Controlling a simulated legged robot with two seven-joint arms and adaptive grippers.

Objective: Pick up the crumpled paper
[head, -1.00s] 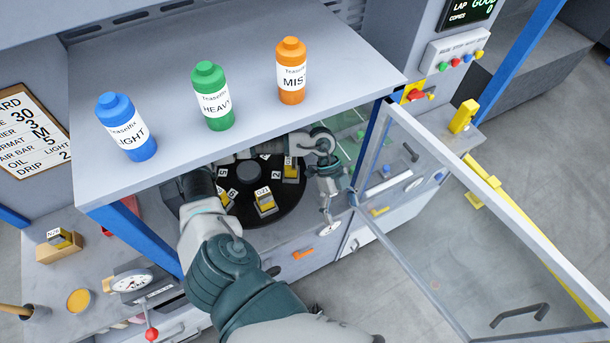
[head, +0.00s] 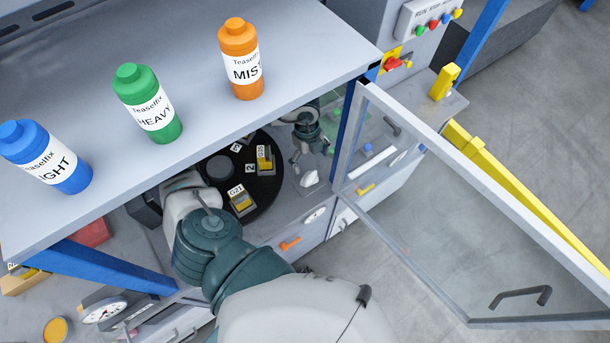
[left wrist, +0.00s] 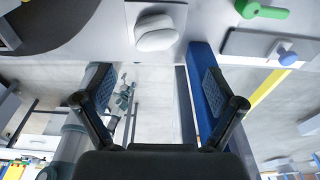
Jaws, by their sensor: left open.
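The crumpled paper (head: 310,179) is a small white lump at the front edge of the bay under the shelf, right of the black turntable. In the left wrist view it (left wrist: 156,32) shows as a rounded white lump on a pale square patch, beyond the fingertips. My left gripper (head: 306,154) is just behind it in the head view, fingers pointing toward it. In the left wrist view the gripper (left wrist: 155,88) has its fingers wide apart with nothing between them. My right gripper is not in view.
A shelf with blue (head: 48,158), green (head: 148,102) and orange (head: 240,58) bottles overhangs the bay. The black turntable (head: 262,190) holds yellow-topped blocks. A blue post (head: 347,130) and a clear open door (head: 470,220) stand close on the right.

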